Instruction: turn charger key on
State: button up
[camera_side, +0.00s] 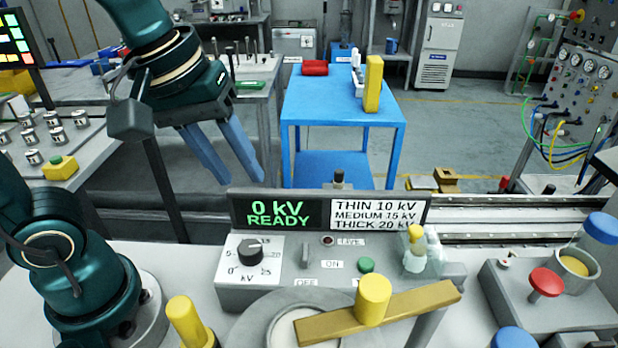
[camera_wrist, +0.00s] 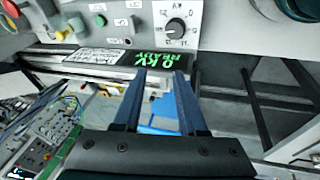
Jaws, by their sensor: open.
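The charger panel (camera_side: 232,295) is a grey sloped box in the lower middle of the side view. Its small grey key (camera_side: 305,255) stands upright between the dial and the ON label (camera_side: 332,264); the OFF label (camera_side: 306,283) is below it. The display (camera_side: 278,213) reads "0 kV READY" in green; it appears upside down in the wrist view (camera_wrist: 140,58). My gripper (camera_side: 240,182) is open and empty, its two blue fingers pointing down above and behind the display, apart from the key. The fingers also show in the wrist view (camera_wrist: 160,74).
A black dial (camera_side: 250,250) is left of the key, and a green button (camera_side: 366,265) is to its right. A yellow-handled bar (camera_side: 373,300) lies in front. A yellow-capped bottle (camera_side: 415,250) stands at the right end. The raised display stands between my fingers and the panel.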

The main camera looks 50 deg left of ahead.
aim_at(305, 251)
jog(key=w+d+f+g, duration=0.1)
jog(key=d+f, duration=0.1)
jog(key=w+d+f+n+g, duration=0.1)
jog(key=w+d, duration=0.1)
jog(key=d, duration=0.1)
jog(key=w+d+f+g, duration=0.1)
jog(key=d+f, duration=0.1)
jog(key=shift+w+d+f+n+g, duration=0.15)
jog(key=shift+w+f+n+g, duration=0.15)
jog(key=shift+w+f+g, duration=0.1)
jog(key=shift+s+f, duration=0.15)
jog(key=shift+f, duration=0.15)
jog(key=shift+d+f, duration=0.1)
jog(key=shift+f, duration=2.2)
grip_shut()
